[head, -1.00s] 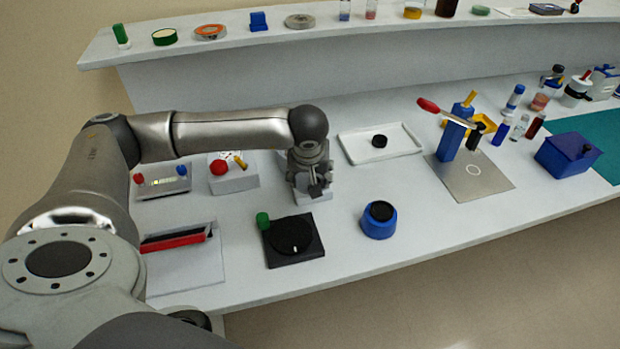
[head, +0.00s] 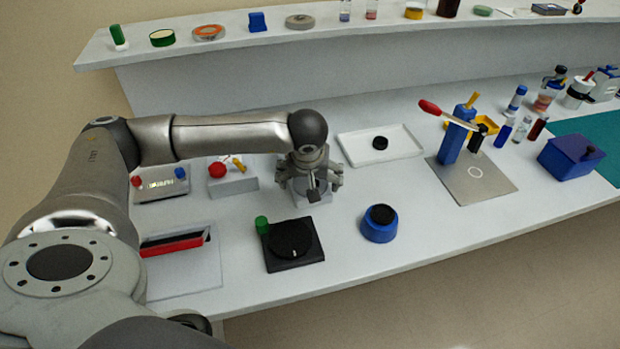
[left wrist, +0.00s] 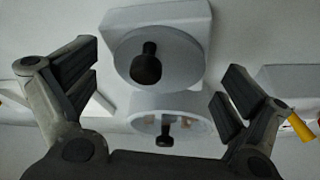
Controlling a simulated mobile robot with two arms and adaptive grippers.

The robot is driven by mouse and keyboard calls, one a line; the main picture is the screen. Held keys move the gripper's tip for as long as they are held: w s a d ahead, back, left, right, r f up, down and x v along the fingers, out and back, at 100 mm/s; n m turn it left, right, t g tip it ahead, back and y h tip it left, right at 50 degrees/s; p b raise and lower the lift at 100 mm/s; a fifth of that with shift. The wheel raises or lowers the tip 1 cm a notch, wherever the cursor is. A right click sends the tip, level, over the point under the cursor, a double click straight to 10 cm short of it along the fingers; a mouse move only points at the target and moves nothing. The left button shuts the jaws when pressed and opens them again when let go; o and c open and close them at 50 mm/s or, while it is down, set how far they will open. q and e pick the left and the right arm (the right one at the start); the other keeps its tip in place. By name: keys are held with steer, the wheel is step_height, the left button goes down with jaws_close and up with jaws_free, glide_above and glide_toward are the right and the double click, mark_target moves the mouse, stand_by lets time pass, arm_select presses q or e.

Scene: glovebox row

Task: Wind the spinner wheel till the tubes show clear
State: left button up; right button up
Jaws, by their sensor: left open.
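The spinner (head: 312,206) is a pale block on the bench, mostly hidden under my left gripper (head: 311,180) in the head view. In the left wrist view its round grey wheel (left wrist: 178,58) carries a black knob (left wrist: 146,65). Below the wheel is a round window (left wrist: 185,124) with small brownish shapes behind it, perhaps the tubes; I cannot tell whether they are clear. A second dark knob-like shape (left wrist: 165,134) shows there. My left gripper (left wrist: 155,78) is open, its fingers apart on both sides of the wheel and knob, touching neither visibly. My right gripper is out of view.
A box with a red knob (head: 233,181) stands left of the spinner. A black dial plate (head: 292,262) and blue pot (head: 379,231) are in front. A white tray (head: 406,148) lies behind right. Clear bench lies between the pot and metal plate (head: 500,184).

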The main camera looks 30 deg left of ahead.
arm_select(q)
steer(key=shift+r, duration=0.2)
steer(key=v, duration=1.2)
steer(key=shift+d+f, duration=0.1)
steer(key=shift+f, duration=0.05)
stand_by(0.4)
